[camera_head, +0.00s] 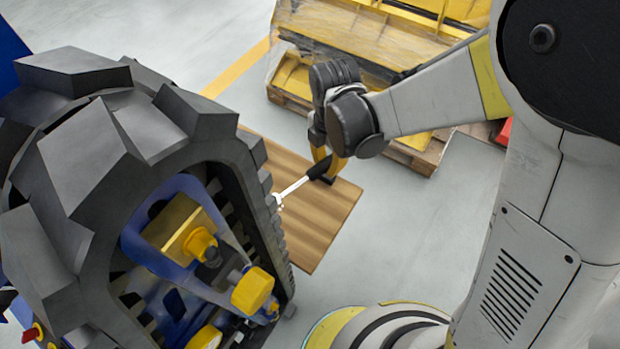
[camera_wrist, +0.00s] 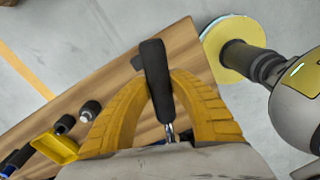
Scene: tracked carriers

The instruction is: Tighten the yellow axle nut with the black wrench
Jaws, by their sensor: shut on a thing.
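My gripper (camera_head: 326,166) is shut on the black handle of the wrench (camera_head: 294,187), above the wooden bench top. The wrench's silver shaft and head point down-left towards the tracked carrier (camera_head: 120,170). In the wrist view, the black wrench handle (camera_wrist: 153,70) sits between the yellow fingers of my gripper (camera_wrist: 160,78), with a bit of silver shaft below it. The carrier shows several yellow parts inside its track, including a round yellow one (camera_head: 252,290) and a yellow knob on a block (camera_head: 200,243). I cannot tell which is the axle nut. The wrench head is apart from these parts.
The wooden bench top (camera_head: 325,222) lies beside the carrier's track. In the wrist view it holds dark sockets (camera_wrist: 90,110) and a yellow tray (camera_wrist: 55,148) at lower left. A wrapped pallet of yellow parts (camera_head: 390,45) stands behind.

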